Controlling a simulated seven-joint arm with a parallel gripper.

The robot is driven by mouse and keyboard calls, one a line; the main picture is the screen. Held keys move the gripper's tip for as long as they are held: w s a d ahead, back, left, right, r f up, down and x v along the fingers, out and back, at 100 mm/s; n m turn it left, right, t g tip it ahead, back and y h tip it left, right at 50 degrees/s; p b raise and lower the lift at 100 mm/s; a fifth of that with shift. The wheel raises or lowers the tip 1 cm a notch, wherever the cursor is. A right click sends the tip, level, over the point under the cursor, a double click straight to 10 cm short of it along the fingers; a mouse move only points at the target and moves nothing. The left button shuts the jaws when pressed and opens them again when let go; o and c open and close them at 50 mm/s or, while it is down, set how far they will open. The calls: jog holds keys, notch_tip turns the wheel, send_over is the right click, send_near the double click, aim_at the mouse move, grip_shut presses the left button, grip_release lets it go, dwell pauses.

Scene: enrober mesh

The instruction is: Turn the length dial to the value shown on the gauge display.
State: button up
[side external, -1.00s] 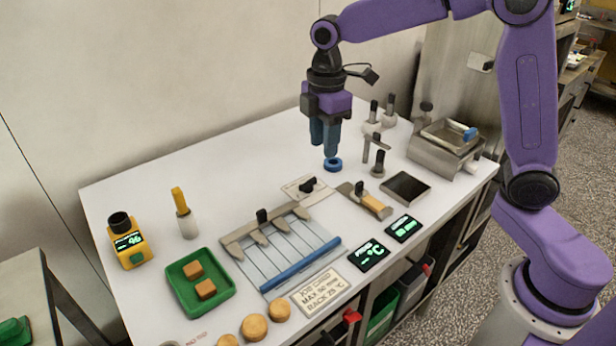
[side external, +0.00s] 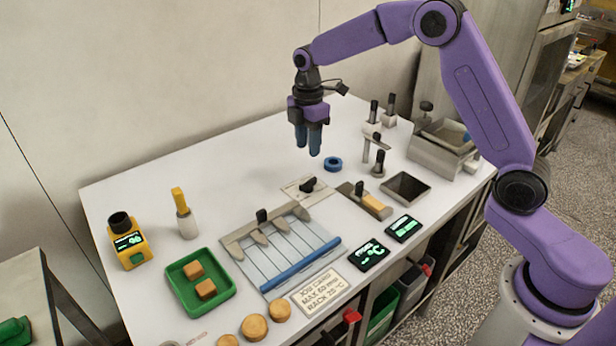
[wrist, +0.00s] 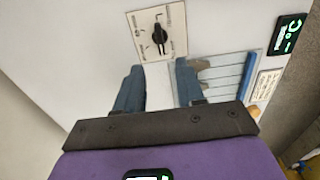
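A pale dial plate with a black knob (side external: 307,185) lies on the white table; I take it for the length dial. In the wrist view, the black knob (wrist: 160,34) sits on its marked plate, beyond my fingertips. A yellow gauge (side external: 130,243) with a black top stands at the left, its lit green display showing a figure I cannot read surely. My gripper (side external: 307,151) points down above the table, behind and above the dial, touching nothing. In the wrist view, my gripper (wrist: 158,67) has its two blue fingers apart with nothing between them.
A wire-and-comb rack (side external: 280,248) with a blue bar lies in front of the dial. A blue ring (side external: 333,164) lies behind it. A green tray (side external: 201,300) holds brown blocks. Green-lit displays (side external: 369,254) sit at the front right. Upright posts (side external: 379,165) stand at right. The back left table is clear.

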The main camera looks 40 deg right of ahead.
aim_at(308, 181)
notch_tip(308, 181, down, 11)
jog(key=shift+r, duration=0.15)
dwell(0.4)
grip_shut()
